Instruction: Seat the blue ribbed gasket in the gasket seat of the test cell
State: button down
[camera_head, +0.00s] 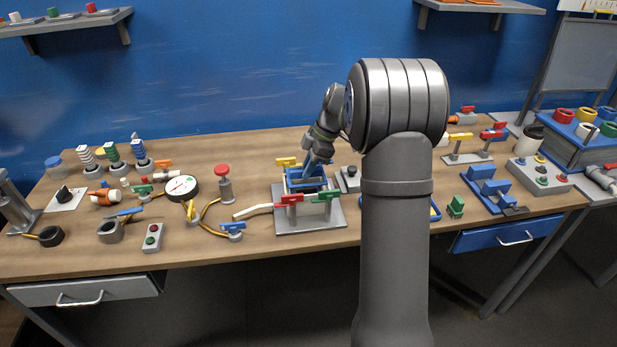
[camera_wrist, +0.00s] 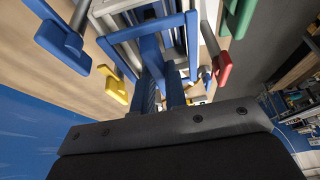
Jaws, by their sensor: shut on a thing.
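The test cell stands on a grey base plate (camera_head: 340,221) at mid-bench, with yellow (camera_head: 287,162), red (camera_head: 288,199) and green (camera_head: 327,195) toggle handles around it. My gripper (camera_head: 312,172) reaches down over the cell from the upper right. It is shut on the blue gasket (camera_head: 306,184), a rectangular frame. In the wrist view the gasket (camera_wrist: 119,58) lies beyond my gripper's fingers (camera_wrist: 162,88), over the cell's pale frame (camera_wrist: 104,8). The fingers hide part of it. I cannot tell whether it touches the seat.
In the wrist view, blue (camera_wrist: 62,48), yellow (camera_wrist: 116,88), red (camera_wrist: 223,68) and green (camera_wrist: 238,16) handles stand close around the cell.

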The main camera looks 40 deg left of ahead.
jog(key=shift+f, duration=1.65)
jog(key=shift+f, duration=0.15)
jog(key=c, duration=1.5)
grip_release()
jog(key=shift+o, duration=0.2)
jog(key=v, duration=1.2)
jog(key=shift+r, duration=0.2)
